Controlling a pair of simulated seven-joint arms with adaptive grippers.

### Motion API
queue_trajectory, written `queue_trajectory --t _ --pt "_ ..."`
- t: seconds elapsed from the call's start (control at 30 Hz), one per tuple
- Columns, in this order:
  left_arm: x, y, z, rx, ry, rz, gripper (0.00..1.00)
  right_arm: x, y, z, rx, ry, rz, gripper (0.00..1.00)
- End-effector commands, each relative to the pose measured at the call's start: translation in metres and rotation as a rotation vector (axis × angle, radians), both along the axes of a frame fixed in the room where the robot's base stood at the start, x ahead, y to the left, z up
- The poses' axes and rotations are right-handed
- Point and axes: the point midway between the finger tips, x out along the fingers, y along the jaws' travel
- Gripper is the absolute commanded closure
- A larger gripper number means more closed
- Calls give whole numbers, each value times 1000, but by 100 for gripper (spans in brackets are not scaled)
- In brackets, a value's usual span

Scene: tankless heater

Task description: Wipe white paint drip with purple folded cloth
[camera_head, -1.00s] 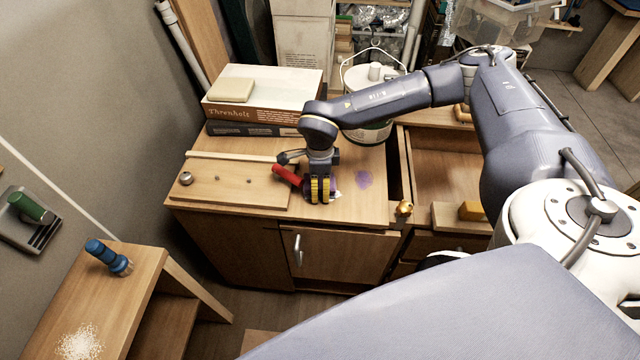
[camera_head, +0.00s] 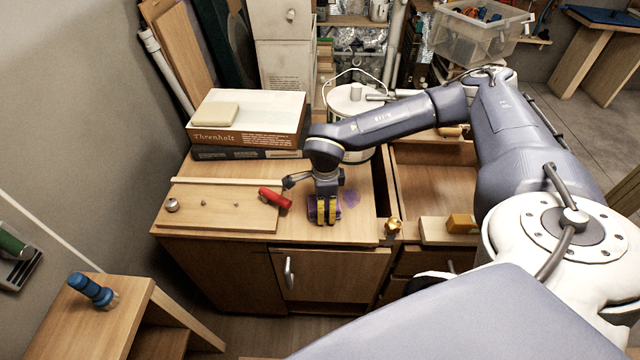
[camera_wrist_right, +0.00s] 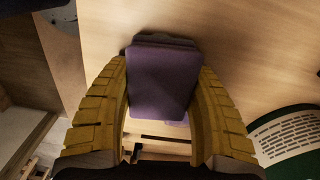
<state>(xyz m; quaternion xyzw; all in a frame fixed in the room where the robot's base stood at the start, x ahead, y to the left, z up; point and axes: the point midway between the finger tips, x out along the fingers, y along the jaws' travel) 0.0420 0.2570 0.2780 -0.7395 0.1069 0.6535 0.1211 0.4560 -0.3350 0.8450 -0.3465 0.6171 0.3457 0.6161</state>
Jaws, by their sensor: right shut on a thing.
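My right gripper (camera_head: 326,212) points down over the front of the wooden cabinet top (camera_head: 364,232). Its yellow fingers are shut on the purple folded cloth (camera_head: 313,211), low at the surface. In the right wrist view, the cloth (camera_wrist_right: 165,80) sits between the yellow fingers. Whether it presses on the wood I cannot tell. No white paint drip shows now; the gripper and cloth cover the place where a white spot showed earlier. A flat purple patch (camera_head: 351,198) lies on the wood just right of the gripper. My left gripper is not in view.
A red-handled object (camera_head: 275,198) lies left of the gripper by a wooden board (camera_head: 222,208). Boxes (camera_head: 246,116) stand behind, with a white bucket (camera_head: 350,104) at the back. An open drawer (camera_head: 436,185) is to the right, with a brass knob (camera_head: 392,226) near its corner.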

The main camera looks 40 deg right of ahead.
Motion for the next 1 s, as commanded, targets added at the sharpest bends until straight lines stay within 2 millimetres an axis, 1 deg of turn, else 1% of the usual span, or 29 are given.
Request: queue_trajectory --t 0.23,0.43,0.67,1.0 --pt "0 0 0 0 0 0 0 -12 -14 -2 1 1 -1 73" --pt "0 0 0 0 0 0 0 -15 -19 -1 0 1 0 73" --pt "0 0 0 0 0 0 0 -12 -14 0 0 0 1 73" --pt "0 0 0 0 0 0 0 3 4 0 1 -1 1 73"
